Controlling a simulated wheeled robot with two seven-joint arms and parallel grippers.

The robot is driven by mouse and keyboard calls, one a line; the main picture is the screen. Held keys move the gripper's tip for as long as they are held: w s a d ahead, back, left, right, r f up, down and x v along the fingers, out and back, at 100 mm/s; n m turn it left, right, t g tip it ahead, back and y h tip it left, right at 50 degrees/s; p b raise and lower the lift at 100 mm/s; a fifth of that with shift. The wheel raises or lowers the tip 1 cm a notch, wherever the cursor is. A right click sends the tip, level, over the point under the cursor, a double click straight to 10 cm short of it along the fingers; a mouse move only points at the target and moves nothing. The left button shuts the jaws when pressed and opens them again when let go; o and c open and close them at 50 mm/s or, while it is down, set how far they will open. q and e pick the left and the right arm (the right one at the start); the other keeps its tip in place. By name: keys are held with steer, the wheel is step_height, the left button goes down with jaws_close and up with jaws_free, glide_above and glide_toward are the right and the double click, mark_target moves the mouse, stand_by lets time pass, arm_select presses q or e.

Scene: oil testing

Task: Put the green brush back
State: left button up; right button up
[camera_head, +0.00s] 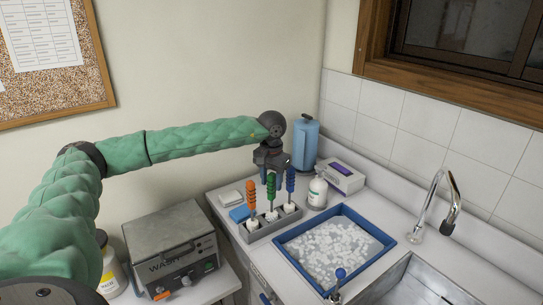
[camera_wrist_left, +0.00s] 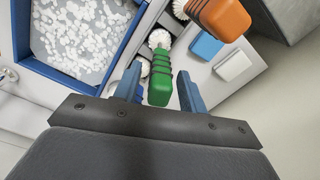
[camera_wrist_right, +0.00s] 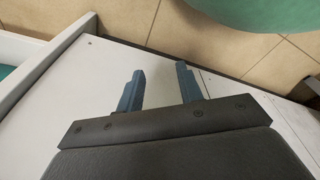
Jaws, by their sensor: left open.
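The green brush (camera_head: 270,190) stands upright in a grey rack (camera_head: 262,233) between an orange brush (camera_head: 251,199) and a blue brush (camera_head: 290,183). My left gripper (camera_head: 272,174) is over the rack, pointing down. In the left wrist view the green brush (camera_wrist_left: 160,82) shows between the two spread fingers of the left gripper (camera_wrist_left: 158,88), its handle top toward the camera; I cannot tell whether a finger touches it. The orange brush (camera_wrist_left: 219,17) is outside the fingers. My right gripper (camera_wrist_right: 159,88) is open and empty above a white surface.
A blue tray (camera_head: 287,259) of white pieces lies right of the rack, near the sink and tap (camera_head: 428,205). A white bottle (camera_head: 317,193), a box (camera_head: 341,178) and a blue canister (camera_head: 305,140) stand behind. A grey machine (camera_head: 172,255) is left.

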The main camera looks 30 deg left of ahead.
arm_select(q)
steer(key=shift+r+b, duration=0.35)
steer(key=shift+r, duration=0.2)
step_height(320, 180, up, 9)
steer(key=b, duration=0.4)
steer(key=shift+f, duration=0.15)
steer(key=shift+r, duration=0.8)
arm_select(e)
steer(key=w+a+r, duration=0.2)
steer(key=r, duration=0.4)
steer(key=w+a+r, duration=0.1)
steer(key=r, duration=0.5)
steer(key=shift+w+a+r+g, duration=0.25)
steer(key=shift+w+a+g, duration=0.1)
steer(key=shift+a+g, duration=0.05)
arm_select(q)
steer(key=shift+f, duration=0.1)
arm_select(e)
steer(key=shift+s, duration=0.15)
